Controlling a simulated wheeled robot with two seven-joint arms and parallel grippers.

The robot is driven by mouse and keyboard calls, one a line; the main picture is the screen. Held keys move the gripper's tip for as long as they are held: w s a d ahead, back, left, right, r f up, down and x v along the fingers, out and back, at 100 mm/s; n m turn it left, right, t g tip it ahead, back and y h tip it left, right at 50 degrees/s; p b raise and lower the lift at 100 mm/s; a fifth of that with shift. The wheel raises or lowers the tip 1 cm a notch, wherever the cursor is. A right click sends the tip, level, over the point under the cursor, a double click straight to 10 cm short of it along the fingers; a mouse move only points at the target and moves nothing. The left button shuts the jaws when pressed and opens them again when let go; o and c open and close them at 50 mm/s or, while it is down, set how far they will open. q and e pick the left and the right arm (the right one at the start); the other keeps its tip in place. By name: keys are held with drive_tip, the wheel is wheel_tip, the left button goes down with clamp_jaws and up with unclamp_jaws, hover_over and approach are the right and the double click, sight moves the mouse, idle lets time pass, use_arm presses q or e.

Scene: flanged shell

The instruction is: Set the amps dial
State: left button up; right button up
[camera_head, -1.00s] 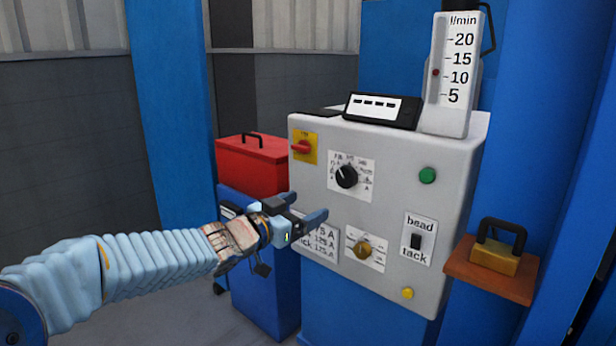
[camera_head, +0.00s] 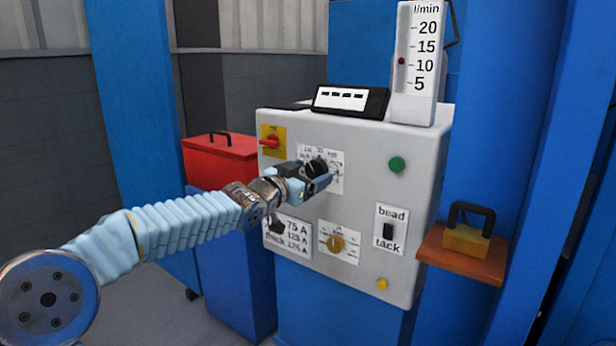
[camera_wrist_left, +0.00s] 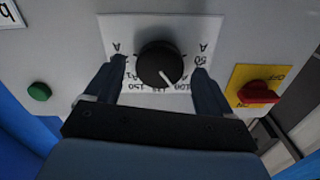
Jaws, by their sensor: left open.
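The amps dial (camera_wrist_left: 160,64) is a round black knob with a white pointer line on a white scale plate (camera_wrist_left: 200,30), marked with numbers such as 50, 100 and 150 and the letter A. The wrist view shows it upside down. My left gripper (camera_wrist_left: 158,78) is open, with one dark finger on each side of the knob; I cannot tell whether they touch it. In the head view my left gripper (camera_head: 322,172) is at the upper dial and hides most of it. The right gripper is not in view.
The grey panel also carries a red switch on yellow (camera_head: 272,141), a green button (camera_head: 397,164), a lower yellow knob (camera_head: 337,243), a bead/tack switch (camera_head: 388,231) and a 75 A, 125 A, 175 A label (camera_head: 298,236). A padlock (camera_head: 466,238) sits on a shelf.

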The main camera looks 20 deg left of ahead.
use_arm(q)
drive_tip(key=c, duration=1.1)
drive_tip(key=shift+o, duration=0.2)
drive_tip(key=shift+r+n+p, duration=0.15)
drive_tip(key=shift+n+p, duration=0.85)
drive_tip(key=shift+p, duration=0.1)
drive_tip(key=shift+n+p, duration=0.6)
drive_tip(key=shift+n, duration=0.1)
drive_tip(key=shift+n+p, duration=0.9)
drive_tip(key=shift+n, duration=0.8)
drive_tip(key=shift+f, duration=0.2)
drive_tip(key=o, duration=1.1)
drive_tip(key=shift+c, duration=0.2)
